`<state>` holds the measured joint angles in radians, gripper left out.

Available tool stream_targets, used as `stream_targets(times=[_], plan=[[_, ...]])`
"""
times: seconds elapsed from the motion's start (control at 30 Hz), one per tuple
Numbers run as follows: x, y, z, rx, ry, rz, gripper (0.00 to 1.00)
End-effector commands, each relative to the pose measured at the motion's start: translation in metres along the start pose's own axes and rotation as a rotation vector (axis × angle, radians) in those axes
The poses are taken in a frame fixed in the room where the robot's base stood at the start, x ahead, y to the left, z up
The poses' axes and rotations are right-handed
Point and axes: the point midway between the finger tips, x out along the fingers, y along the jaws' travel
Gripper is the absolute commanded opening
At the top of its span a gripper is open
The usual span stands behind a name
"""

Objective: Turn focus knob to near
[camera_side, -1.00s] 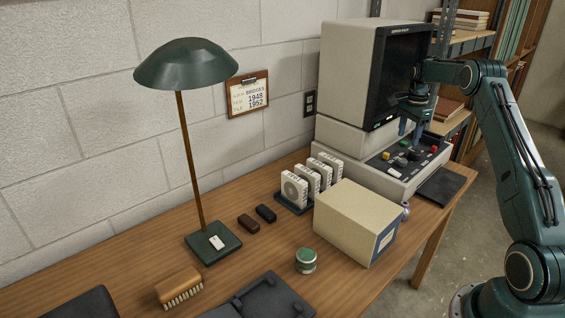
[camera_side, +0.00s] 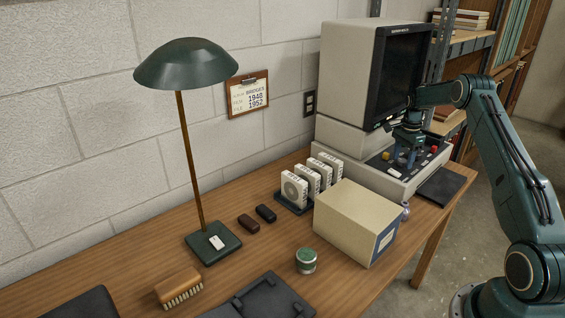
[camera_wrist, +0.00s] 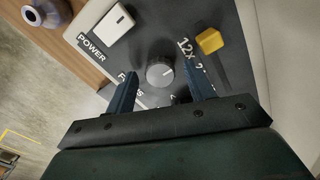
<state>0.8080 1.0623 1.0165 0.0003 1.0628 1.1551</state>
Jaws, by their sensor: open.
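The focus knob (camera_wrist: 157,77) is a round grey knob with a pale pointer line, on the dark control panel (camera_wrist: 148,44) of the reader. Part of the FOCUS label (camera_wrist: 125,78) shows at its left, partly covered by a finger. Any near marking is hidden or cannot be read. My gripper (camera_wrist: 160,70) is open, with one finger on each side of the knob and a gap to each. In the side view my gripper (camera_side: 407,163) points down low over the panel and hides the knob. Whether the fingertips touch the panel, I cannot tell.
A white POWER switch (camera_wrist: 113,23) and a yellow slider knob (camera_wrist: 209,41) are near the focus knob. The reader's screen housing (camera_side: 350,75) rises behind the panel. A cream box (camera_side: 345,215) stands in front of it on the desk. A lamp (camera_side: 186,65) stands well left.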

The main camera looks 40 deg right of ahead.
Motion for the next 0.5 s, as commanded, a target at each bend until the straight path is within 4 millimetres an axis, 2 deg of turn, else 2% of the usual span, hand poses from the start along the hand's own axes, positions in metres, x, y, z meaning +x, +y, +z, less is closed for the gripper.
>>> stream_targets(times=[0.07, 0.2, 0.3, 0.5], plan=[[-0.0001, 0.0000, 0.0000, 0.000, 0.000, 0.000, 0.54], [-0.0003, 0.0000, 0.0000, 0.000, 0.000, 0.000, 0.26], [-0.0004, 0.0001, 0.0000, 0.000, 0.000, 0.000, 0.09], [-0.0006, 0.0001, 0.0000, -0.006, 0.000, 0.000, 0.09]])
